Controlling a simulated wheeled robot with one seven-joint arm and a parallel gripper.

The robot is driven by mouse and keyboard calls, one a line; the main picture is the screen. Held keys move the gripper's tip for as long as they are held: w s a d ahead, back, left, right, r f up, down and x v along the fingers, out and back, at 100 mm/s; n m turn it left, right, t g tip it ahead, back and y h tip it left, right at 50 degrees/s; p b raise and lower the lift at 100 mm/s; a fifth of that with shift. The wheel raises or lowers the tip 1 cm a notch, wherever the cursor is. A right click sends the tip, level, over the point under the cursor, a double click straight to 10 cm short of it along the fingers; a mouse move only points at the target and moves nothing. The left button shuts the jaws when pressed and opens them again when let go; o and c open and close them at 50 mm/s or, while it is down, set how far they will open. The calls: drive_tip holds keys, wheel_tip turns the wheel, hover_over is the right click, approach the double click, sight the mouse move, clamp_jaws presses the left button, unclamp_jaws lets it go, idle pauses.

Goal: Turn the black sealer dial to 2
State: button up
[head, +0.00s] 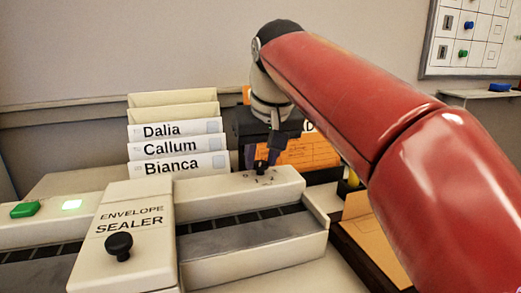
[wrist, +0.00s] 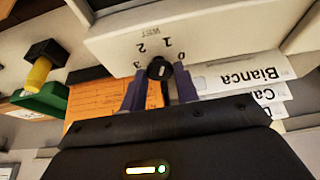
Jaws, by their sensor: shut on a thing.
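The black sealer dial (head: 260,168) sits on the top right of the cream envelope sealer (head: 238,190). My gripper (head: 261,158) comes down on the dial from above. Its purple fingers stand either side of the dial in the wrist view (wrist: 159,84), shut on it.
A black knob (head: 119,246) stands on the sealer's front arm. A green button (head: 25,210) and a lit green lamp (head: 72,205) are at the left. Name-labelled envelopes (head: 178,146) stand behind the sealer, beside an orange card (head: 308,151). A dark-edged tray (head: 372,262) lies right.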

drive_tip(key=n+y+p, duration=0.1)
drive_tip(key=n, duration=0.1)
drive_tip(key=n+g+p, duration=0.1)
drive_tip(key=n, duration=0.2)
drive_tip(key=shift+w+d+r+n+y, duration=0.1)
drive_tip(key=shift+w+d+n+y, duration=0.1)
drive_tip(key=shift+n+y, duration=0.15)
drive_tip(key=shift+d+n+g+y+p, duration=0.1)
drive_tip(key=shift+n+g+y+p, duration=0.25)
drive_tip(key=shift+n, duration=0.75)
drive_tip(key=shift+n+g+y+p, duration=0.2)
drive_tip(key=shift+n+g+p, duration=0.25)
drive_tip(key=shift+n, duration=0.6)
drive_tip(key=shift+w, duration=0.1)
drive_tip(key=o, duration=1)
drive_tip(key=shift+c, duration=0.2)
drive_tip(key=v, duration=0.7)
drive_tip(key=shift+d+r, duration=0.15)
drive_tip(key=shift+r, duration=0.1)
